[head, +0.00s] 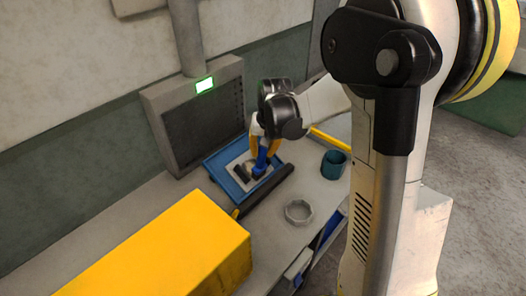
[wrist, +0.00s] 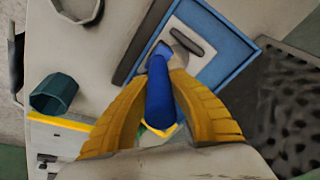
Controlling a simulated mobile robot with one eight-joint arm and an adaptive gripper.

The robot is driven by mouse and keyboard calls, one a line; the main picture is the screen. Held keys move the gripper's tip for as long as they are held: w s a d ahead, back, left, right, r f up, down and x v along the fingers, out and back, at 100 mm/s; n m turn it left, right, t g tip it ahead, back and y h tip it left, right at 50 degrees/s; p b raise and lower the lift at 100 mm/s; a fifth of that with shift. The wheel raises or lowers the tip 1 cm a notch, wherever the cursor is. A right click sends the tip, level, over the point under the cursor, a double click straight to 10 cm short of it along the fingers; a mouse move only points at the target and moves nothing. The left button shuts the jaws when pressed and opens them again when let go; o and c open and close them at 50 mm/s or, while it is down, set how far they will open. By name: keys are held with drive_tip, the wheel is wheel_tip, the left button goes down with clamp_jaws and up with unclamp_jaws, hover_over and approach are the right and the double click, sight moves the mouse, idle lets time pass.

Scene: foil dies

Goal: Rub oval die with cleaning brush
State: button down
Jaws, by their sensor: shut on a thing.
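My gripper (head: 262,158) is over the blue tray (head: 216,176), and its yellow fingers also show in the wrist view (wrist: 160,85). It is shut on the blue handle of the cleaning brush (wrist: 160,98); the handle also shows in the head view (head: 262,160). The brush's lower end is at the pale plate in the tray, and its bristles are not clear. A dark elongated, rounded shape (wrist: 188,38), likely the oval die, lies on that plate just beyond the brush. I cannot tell whether the brush touches it.
A teal cup (head: 335,164) and a grey ring (head: 299,211) stand right of the tray. A dark bar (head: 265,190) lies along the tray's front side. A large yellow box (head: 170,250) fills the bench's near left. A grey vented unit (head: 200,118) stands behind.

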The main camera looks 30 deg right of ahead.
drive_tip(key=shift+w+f, duration=0.1)
drive_tip(key=shift+f, duration=0.1)
drive_tip(key=shift+a+r, duration=0.1)
drive_tip(key=shift+w+a+r+p, duration=1.05)
drive_tip(key=shift+w+r, duration=0.7)
drive_tip(key=shift+w, duration=1.3)
drive_tip(key=shift+s+d+f+b, duration=0.35)
drive_tip(key=shift+s+f+b, duration=0.25)
drive_tip(key=shift+s, duration=0.45)
drive_tip(key=shift+s+d+f+b, duration=0.4)
drive_tip(key=shift+s+f+b, duration=0.15)
drive_tip(key=shift+s, duration=0.45)
drive_tip(key=shift+s+d+f+b, duration=0.35)
drive_tip(key=shift+s+f+b, duration=0.25)
drive_tip(key=shift+s, duration=0.45)
